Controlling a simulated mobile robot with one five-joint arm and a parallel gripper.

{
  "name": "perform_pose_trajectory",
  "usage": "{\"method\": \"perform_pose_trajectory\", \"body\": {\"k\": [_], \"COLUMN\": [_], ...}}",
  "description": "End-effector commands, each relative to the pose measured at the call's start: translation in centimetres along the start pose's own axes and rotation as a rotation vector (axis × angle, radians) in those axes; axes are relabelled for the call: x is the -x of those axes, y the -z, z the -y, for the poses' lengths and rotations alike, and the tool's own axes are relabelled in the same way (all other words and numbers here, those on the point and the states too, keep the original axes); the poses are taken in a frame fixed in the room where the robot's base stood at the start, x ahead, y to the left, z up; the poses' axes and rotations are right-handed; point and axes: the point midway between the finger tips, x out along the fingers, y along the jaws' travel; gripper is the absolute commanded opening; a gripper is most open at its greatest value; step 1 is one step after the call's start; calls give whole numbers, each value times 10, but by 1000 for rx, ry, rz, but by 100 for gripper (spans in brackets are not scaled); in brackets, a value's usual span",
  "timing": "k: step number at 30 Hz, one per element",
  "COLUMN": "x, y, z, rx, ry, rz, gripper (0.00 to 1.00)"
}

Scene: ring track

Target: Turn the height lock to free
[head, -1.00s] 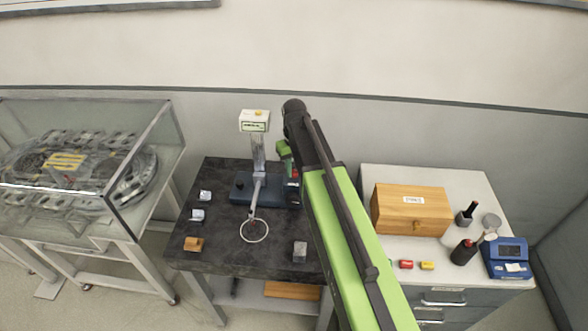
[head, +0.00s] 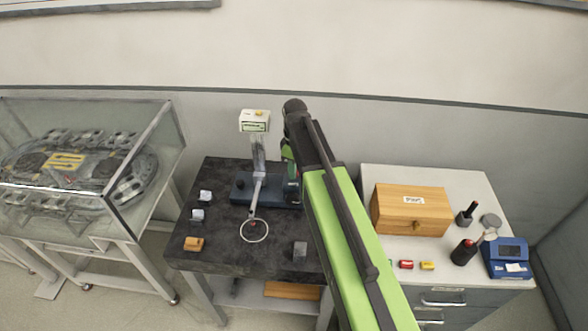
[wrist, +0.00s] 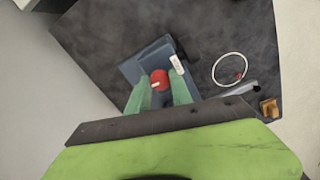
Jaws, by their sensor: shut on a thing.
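The height lock appears as a round red knob (wrist: 159,77) with a pale mark, on the blue-grey base of the stand in the wrist view. My gripper (wrist: 159,92) has its two green fingers closed on either side of the knob. In the head view my gripper (head: 290,165) is at the right end of the stand's blue base (head: 262,194), mostly behind my arm, which also hides the knob. The stand's column (head: 258,155) carries a white box (head: 254,121) with a small display. A white label (wrist: 177,64) lies beside the knob.
A white ring (head: 254,231) on a rod reaches forward over the dark table (head: 225,258). Several small blocks, one orange (head: 193,244), sit around it. A glass case (head: 90,170) stands left; a bench with a wooden box (head: 411,210) and a blue device (head: 507,257) stands right.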

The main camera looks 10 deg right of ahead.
Motion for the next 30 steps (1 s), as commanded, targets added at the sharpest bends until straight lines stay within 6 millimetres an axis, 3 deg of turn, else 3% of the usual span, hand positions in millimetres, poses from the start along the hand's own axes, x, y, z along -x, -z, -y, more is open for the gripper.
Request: {"method": "perform_pose_trajectory", "body": {"k": [20,21,25,30], "x": [0,0,0,0], "y": [-1,-1,-1,-1], "z": [-1,-1,-1,-1], "rx": [53,52,52,51], "ry": [-1,-1,-1,0], "rz": [1,1,1,1], "gripper": [0,32,48,48]}}
